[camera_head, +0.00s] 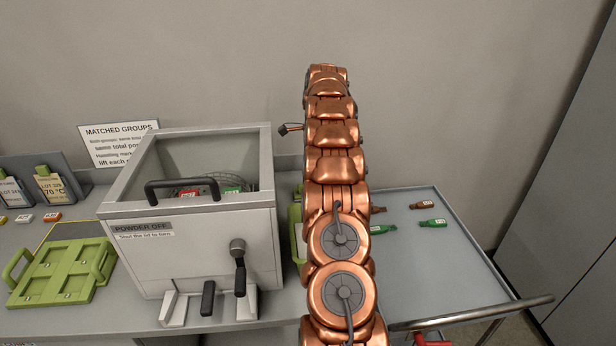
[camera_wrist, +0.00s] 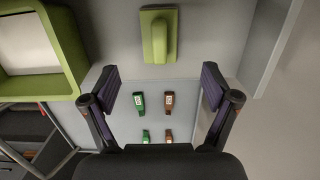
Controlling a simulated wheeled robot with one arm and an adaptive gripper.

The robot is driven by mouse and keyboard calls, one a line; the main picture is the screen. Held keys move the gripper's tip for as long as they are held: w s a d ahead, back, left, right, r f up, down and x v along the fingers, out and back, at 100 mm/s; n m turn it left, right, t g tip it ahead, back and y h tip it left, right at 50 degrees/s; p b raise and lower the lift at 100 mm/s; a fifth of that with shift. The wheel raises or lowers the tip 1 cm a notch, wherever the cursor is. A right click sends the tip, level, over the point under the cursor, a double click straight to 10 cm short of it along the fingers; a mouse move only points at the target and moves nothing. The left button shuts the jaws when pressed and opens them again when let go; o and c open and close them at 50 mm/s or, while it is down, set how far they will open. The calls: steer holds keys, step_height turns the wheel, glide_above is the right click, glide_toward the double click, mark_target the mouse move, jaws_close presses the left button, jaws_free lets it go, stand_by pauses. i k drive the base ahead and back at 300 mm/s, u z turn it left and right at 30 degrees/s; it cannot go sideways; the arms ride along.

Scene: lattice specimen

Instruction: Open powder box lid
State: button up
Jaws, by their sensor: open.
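The powder box (camera_head: 195,250) is a grey box labelled "POWDER OFF" on the bench, left of my arm in the head view. Its lid (camera_head: 118,195) is a light frame with a see-through pane and appears shut. A black lid handle (camera_head: 182,188) arches along the front edge. A red item and a green item show inside through the pane. My gripper (camera_wrist: 161,88) is open and empty in the wrist view, above the side surface with the small bottles. The head view does not show its fingers. The box cannot be made out in the wrist view.
A green tray (camera_head: 62,272) lies left of the box. Small green (camera_head: 432,223) and brown (camera_head: 423,206) bottles lie on the right-hand cart. A green block (camera_wrist: 158,35) and a green frame (camera_wrist: 75,55) show in the wrist view. Levers project from the box front.

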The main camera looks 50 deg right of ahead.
mark_target(113, 207)
steer(key=k, duration=1)
